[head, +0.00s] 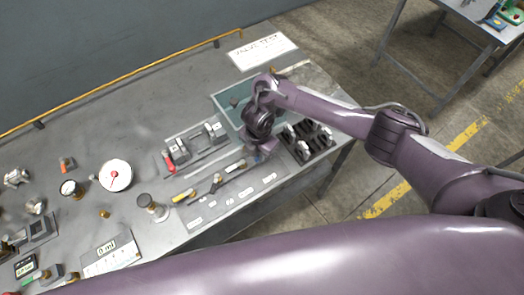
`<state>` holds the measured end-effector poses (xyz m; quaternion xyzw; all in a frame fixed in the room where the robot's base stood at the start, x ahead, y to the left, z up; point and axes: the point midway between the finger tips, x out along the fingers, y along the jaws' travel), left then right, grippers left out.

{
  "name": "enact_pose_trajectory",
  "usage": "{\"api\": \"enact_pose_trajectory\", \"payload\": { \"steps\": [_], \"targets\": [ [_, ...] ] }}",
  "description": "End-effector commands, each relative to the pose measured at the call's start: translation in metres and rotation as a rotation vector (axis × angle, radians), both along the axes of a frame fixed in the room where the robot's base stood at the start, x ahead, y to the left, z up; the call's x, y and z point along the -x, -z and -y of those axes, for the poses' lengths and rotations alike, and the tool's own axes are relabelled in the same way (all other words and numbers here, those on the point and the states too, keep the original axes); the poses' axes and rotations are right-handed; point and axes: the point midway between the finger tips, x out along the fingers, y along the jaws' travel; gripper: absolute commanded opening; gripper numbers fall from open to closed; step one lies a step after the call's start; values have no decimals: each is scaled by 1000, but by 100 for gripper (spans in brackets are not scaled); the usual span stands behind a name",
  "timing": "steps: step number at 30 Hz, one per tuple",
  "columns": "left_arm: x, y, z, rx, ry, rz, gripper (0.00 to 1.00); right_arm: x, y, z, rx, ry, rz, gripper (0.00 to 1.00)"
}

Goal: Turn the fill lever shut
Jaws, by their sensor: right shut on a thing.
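My right gripper (264,149) is low over the bench, between the teal basin and the black rack. Its wrist covers most of the fingers. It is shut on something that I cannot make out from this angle. I cannot pick out the fill lever for certain. A red handle (169,163) stands at the left end of a grey metal fixture (196,147), left of my right gripper and apart from it. My left gripper is not in view.
The teal basin (229,97) lies behind my right wrist. The black rack (313,151) holds several metal parts. A tool strip (264,180) with a yellow-handled tool (185,195) lies in front. A round dial (115,176) is at left. A "VALVE TEST" sign (262,51) lies at the back.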

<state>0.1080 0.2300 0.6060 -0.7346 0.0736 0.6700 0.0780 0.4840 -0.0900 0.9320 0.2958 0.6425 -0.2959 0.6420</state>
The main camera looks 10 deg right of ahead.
Motion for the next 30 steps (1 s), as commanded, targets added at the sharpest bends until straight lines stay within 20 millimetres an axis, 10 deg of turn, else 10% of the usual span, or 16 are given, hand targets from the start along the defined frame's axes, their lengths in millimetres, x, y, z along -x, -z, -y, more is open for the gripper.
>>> {"api": "enact_pose_trajectory", "payload": {
  "steps": [30],
  "targets": [
    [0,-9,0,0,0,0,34,-14,-1,-7,0,378,4,0]
  ]
}}
